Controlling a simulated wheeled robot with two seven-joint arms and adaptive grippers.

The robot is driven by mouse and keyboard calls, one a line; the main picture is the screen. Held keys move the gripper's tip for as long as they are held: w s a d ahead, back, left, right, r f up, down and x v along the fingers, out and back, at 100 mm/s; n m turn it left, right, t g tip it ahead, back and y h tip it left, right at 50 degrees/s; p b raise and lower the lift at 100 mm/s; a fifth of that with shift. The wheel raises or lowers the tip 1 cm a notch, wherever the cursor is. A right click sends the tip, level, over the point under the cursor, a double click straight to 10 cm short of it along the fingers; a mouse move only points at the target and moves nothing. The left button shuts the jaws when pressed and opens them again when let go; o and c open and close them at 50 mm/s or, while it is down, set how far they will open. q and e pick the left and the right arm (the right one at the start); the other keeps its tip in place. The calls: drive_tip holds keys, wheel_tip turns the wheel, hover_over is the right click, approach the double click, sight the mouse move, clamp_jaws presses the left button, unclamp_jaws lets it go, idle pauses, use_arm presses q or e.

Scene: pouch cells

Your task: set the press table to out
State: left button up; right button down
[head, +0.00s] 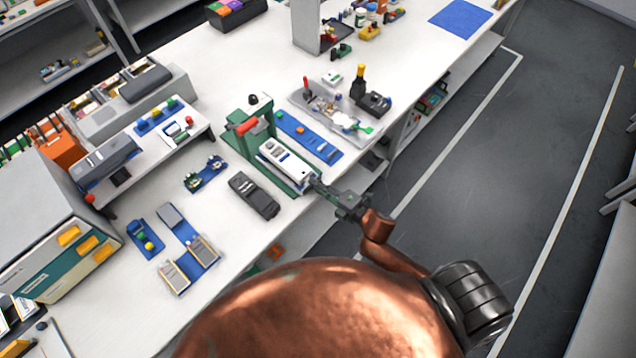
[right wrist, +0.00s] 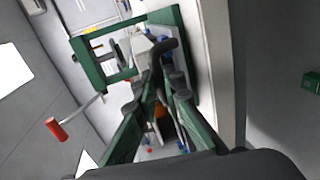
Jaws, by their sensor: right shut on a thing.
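The press (head: 262,116) is a green frame with a red-handled lever, standing near the front edge of the white bench. Its press table (head: 286,159) is a pale slab with grey pieces on top, lying on the green base in front of the upright. My right gripper (head: 318,184) is at the table's front end. In the right wrist view, my right gripper (right wrist: 158,88) is shut on the dark handle (right wrist: 167,47) of the press table (right wrist: 142,47). The fingers partly hide the handle. My left gripper is not in view.
A blue strip (head: 310,137) lies right of the press, and a grey tray (head: 330,111) with small parts stands beyond it. A dark grey device (head: 254,194) lies left of the press. The floor (head: 480,170) right of the bench is clear.

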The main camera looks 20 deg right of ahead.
drive_tip(key=shift+s+d+f, duration=0.1)
drive_tip(key=shift+s+d, duration=0.05)
drive_tip(key=c, duration=2.4)
unclamp_jaws()
drive_tip(key=shift+o, duration=0.5)
drive_tip(key=shift+s+d, duration=0.1)
drive_tip(key=shift+s, duration=0.1)
drive_tip(key=shift+w, duration=0.15)
drive_tip(key=v, duration=1.2)
